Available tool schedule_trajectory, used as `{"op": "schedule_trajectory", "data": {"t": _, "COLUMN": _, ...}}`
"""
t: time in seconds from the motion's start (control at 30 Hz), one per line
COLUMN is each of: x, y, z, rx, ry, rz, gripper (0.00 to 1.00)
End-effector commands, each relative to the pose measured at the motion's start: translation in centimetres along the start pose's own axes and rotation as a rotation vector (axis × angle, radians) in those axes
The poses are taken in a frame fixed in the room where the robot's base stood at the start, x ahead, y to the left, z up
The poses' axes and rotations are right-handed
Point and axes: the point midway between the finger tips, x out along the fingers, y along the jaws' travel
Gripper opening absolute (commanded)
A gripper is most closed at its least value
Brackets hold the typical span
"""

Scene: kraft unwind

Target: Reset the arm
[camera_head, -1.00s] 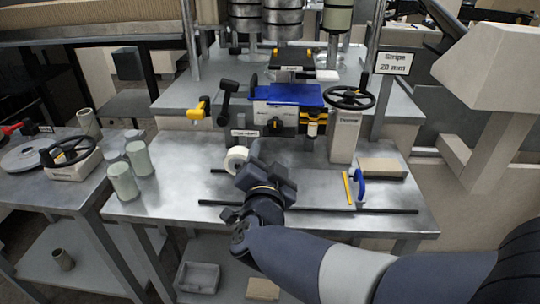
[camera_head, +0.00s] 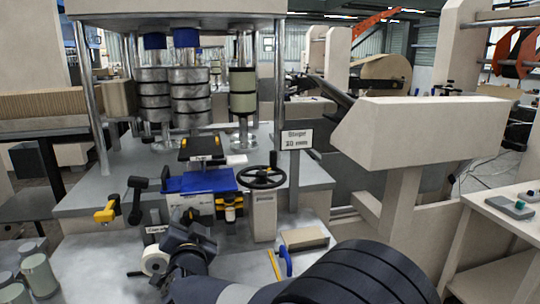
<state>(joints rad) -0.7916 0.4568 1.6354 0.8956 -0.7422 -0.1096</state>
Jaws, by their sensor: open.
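My gripper (camera_head: 186,240) shows at the end of my dark arm, low in the view, over the metal work table. Its jaws are open, though the fingertips are hard to make out from behind. A white roll (camera_head: 155,258) is just left of it; I cannot tell whether they touch. My arm runs from the bottom right to the gripper and hides part of the table.
A blue-topped unit (camera_head: 201,182) and a black handwheel (camera_head: 260,177) stand behind the gripper. A yellow-tipped tool (camera_head: 106,211) is at left. A blue-handled tool (camera_head: 286,261) and a tan block (camera_head: 304,238) lie right. A sign (camera_head: 297,139) stands behind. Grey-green cylinders (camera_head: 39,275) are at lower left.

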Motion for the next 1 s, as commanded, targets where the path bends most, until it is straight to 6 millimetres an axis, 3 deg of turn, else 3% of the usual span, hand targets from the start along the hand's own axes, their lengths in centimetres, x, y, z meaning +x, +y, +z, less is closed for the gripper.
{"op": "schedule_trajectory", "data": {"t": 0.53, "x": -0.4, "y": -0.1, "z": 0.1, "rx": 0.027, "ry": 0.0, "rz": -0.002, "gripper": 0.58}}
{"op": "schedule_trajectory", "data": {"t": 1.0, "x": -9.4, "y": -0.2, "z": 0.0, "rx": 0.026, "ry": -0.002, "rz": -0.004, "gripper": 0.58}}
